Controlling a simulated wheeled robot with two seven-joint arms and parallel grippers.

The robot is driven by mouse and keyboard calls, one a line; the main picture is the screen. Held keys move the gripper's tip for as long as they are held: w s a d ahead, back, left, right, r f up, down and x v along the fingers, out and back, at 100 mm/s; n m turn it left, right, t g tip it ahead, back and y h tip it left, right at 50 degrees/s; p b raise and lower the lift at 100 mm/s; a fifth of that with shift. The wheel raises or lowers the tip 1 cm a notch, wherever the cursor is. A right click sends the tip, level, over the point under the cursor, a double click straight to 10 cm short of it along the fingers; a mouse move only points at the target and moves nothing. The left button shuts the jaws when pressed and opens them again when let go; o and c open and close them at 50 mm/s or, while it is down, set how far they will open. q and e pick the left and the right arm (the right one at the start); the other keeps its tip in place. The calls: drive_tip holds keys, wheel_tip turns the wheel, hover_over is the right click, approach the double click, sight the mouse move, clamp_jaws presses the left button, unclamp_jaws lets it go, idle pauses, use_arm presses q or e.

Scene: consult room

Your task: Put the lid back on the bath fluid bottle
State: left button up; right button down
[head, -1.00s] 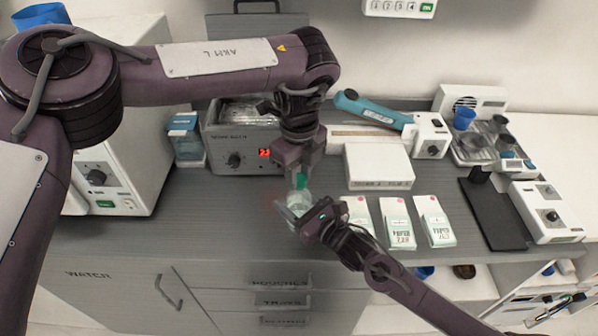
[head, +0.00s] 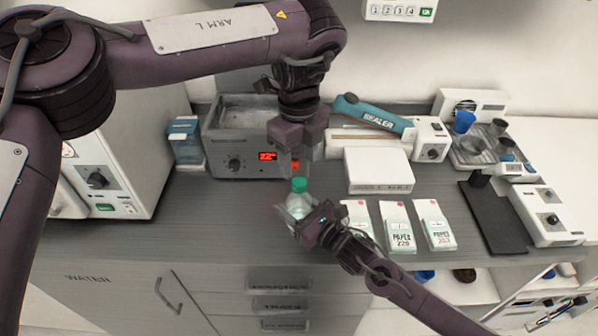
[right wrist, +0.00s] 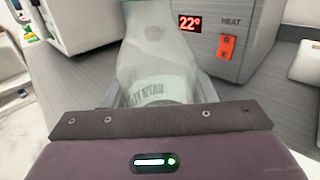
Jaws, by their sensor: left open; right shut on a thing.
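The clear bath fluid bottle (head: 299,206) stands upright near the counter's front, in front of the water bath. The green lid (head: 299,185) sits on top of its neck; I cannot tell how tightly. My right gripper (head: 293,217) is shut on the bottle's body, coming in from the lower right. My left gripper (head: 297,164) is open and empty just above the lid, pointing down. In the right wrist view the bottle (right wrist: 158,65) stands between my fingers, with its top cut off by the frame edge.
The water bath (head: 243,160) with a red display stands behind the bottle. A white box (head: 378,168) and several labelled packets (head: 397,228) lie to the right. A blue-handled sealer (head: 372,115) is behind. The counter left of the bottle is clear.

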use_arm(q)
wheel_tip(320, 180, up, 7)
drive_tip(key=shift+f, duration=0.2)
use_arm(e)
drive_tip(key=c, duration=0.5)
unclamp_jaws()
drive_tip(key=b+v, duration=0.2)
drive_tip(key=v, duration=0.5)
drive_tip(key=shift+s+d, duration=0.2)
drive_tip(key=shift+d, duration=0.05)
use_arm(q)
wheel_tip(320, 180, down, 2)
drive_tip(key=shift+f, duration=0.2)
use_arm(e)
drive_tip(key=shift+s, duration=0.1)
drive_tip(key=shift+d, duration=0.1)
